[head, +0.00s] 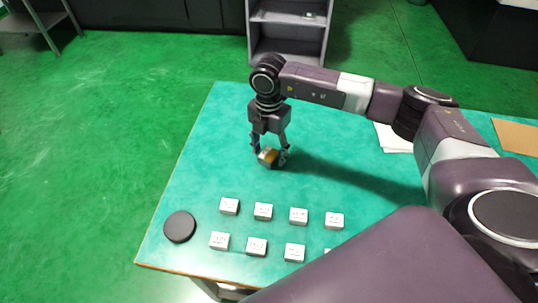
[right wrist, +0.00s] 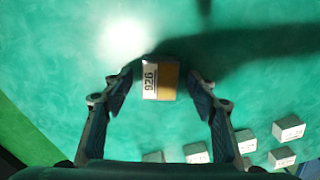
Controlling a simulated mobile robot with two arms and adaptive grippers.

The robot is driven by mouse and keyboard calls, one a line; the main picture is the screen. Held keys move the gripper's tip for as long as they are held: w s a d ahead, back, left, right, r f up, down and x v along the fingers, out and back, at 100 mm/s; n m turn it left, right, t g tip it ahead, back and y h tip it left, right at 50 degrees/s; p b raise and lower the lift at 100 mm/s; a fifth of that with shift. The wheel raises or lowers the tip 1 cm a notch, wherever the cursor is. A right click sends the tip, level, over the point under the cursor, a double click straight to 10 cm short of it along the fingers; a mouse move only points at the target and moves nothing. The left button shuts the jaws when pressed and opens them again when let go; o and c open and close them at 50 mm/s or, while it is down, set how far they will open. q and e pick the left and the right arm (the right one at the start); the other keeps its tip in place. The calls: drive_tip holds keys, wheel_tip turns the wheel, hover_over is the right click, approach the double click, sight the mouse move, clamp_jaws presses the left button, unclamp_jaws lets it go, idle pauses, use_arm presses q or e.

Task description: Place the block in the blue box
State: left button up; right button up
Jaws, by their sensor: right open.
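A small block (head: 268,157) with an orange-brown side sits on the green table near its far left part. In the right wrist view the block (right wrist: 160,80) shows a white face marked "926" beside its orange-brown face. My right gripper (head: 270,154) points down over the block, with one finger on each side. In the right wrist view the fingers of the right gripper (right wrist: 160,83) are open, with gaps to the block on both sides. No blue box is in view. My left gripper is not in view.
Several white labelled blocks (head: 263,211) stand in two rows near the table's front edge. A dark round disc (head: 179,227) lies at the front left corner. White papers (head: 392,138) and a brown sheet (head: 515,136) lie to the right. A grey shelf (head: 289,30) stands behind the table (head: 215,150).

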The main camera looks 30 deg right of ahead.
drive_tip(key=shift+r, duration=0.1)
clamp_jaws()
idle(0.4)
